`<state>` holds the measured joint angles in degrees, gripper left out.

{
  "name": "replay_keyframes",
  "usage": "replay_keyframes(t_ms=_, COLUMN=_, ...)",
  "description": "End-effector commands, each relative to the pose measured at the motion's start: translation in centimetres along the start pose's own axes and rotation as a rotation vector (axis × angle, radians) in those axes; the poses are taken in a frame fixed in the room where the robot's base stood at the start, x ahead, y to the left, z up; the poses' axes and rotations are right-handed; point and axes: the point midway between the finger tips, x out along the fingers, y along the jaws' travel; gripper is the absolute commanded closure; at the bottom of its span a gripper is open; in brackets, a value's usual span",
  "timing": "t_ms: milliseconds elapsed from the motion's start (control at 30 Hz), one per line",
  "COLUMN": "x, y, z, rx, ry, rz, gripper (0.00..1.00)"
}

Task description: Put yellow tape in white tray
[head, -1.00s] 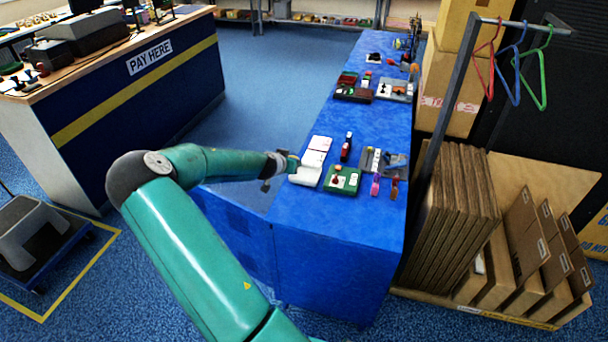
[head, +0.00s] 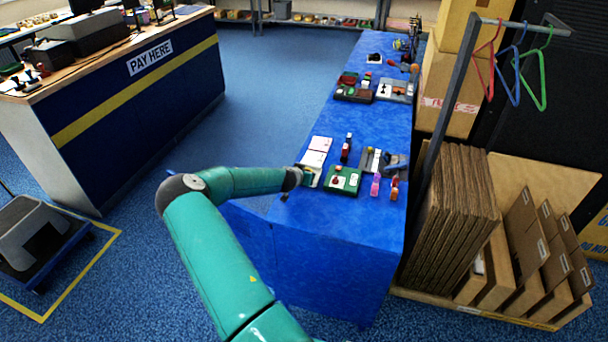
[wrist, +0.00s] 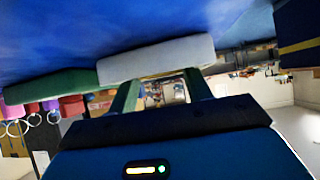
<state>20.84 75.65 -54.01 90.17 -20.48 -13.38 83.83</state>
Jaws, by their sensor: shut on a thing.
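The white tray (head: 314,158) lies at the left edge of the blue table, left of a green tray (head: 343,180). My gripper (head: 302,174) is at the near end of the white tray, partly covering it. In the wrist view the white tray's pale wall (wrist: 156,59) is just beyond the fingertips of my gripper (wrist: 160,84). The fingers are shut on the yellow tape (wrist: 163,74), of which only a thin yellowish edge shows between them. I cannot tell whether the tape touches the tray.
The green tray also shows in the wrist view (wrist: 50,84). A grey tray (head: 372,160), pink and orange items and a dark red item stand to the right. More trays stand farther back. The table's near end (head: 335,230) is clear. A rack with hangers (head: 450,100) stands right of the table.

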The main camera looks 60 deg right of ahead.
Motion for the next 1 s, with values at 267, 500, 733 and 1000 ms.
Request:
replay_keyframes(t_ms=267, x=0.1, y=0.0, z=0.1, rx=0.000, ry=0.000, rz=0.000, gripper=0.42)
replay_keyframes(t_ms=500, x=0.0, y=0.0, z=0.1, rx=0.000, ry=0.000, rz=0.000, gripper=0.42)
replay_keyframes(t_ms=733, x=-2.2, y=-0.1, z=-0.1, rx=0.001, ry=0.000, rz=-0.001, gripper=0.42)
replay_keyframes(t_ms=1000, x=-8.1, y=-0.1, z=-0.1, rx=0.003, ry=0.000, rz=-0.002, gripper=0.42)
